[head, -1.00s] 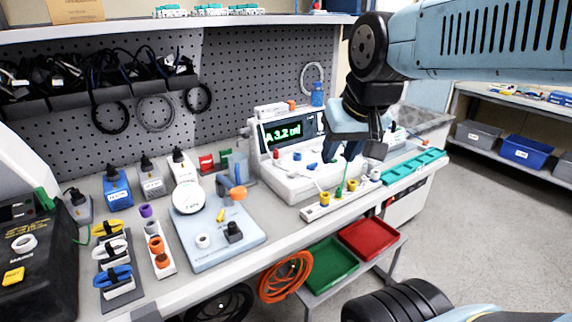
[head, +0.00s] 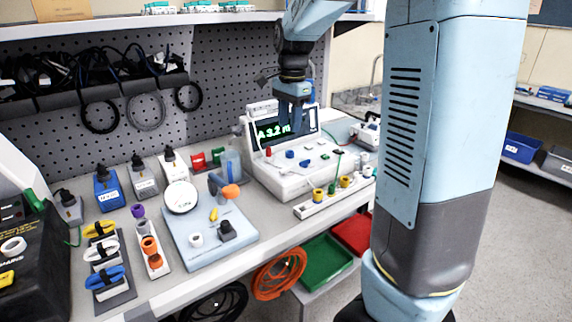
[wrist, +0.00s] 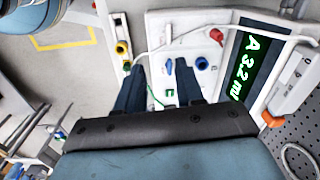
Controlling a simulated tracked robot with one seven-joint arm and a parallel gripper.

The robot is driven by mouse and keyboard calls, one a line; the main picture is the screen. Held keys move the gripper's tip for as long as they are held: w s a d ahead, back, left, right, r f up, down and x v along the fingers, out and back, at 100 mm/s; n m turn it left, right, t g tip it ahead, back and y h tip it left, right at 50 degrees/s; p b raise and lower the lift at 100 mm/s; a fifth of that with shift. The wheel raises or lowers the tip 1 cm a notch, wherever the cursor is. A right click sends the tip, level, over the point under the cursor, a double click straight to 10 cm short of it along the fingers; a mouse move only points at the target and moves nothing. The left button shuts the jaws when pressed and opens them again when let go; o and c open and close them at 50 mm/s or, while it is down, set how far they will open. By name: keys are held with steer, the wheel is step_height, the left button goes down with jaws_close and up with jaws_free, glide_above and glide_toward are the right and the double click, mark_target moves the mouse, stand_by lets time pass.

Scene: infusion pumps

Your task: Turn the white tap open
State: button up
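The pump (head: 290,185) stands on the bench with a lit screen (head: 285,128) reading about "A 3.2 ml"; the screen also shows in the wrist view (wrist: 247,68). Small red and blue knobs (head: 290,154) sit on its white deck. A white knob (head: 197,240) stands on the pale blue gauge plate (head: 183,254). I cannot tell for certain which white part is the tap. My gripper (head: 293,122) points down in front of the pump's screen. In the wrist view its fingers (wrist: 160,68) are apart over the deck, with nothing visibly held.
A strip with yellow plugs (head: 318,194) lies in front of the pump. A white tube (wrist: 180,44) and a thin green wire cross near the fingers in the wrist view. A green bin (head: 325,262) and red bin stand below. My arm hides the bench's right part.

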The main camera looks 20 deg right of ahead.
mark_target(285, 168)
steer(key=shift+m, duration=0.7)
steer(key=w+f, duration=0.1)
steer(key=f, duration=0.4)
steer(key=w+f, duration=0.1)
steer(key=f, duration=0.9)
steer(key=shift+w+a+f, duration=0.2)
steer(key=shift+w, duration=0.2)
steer(key=shift+c, duration=0.2)
jaws_close()
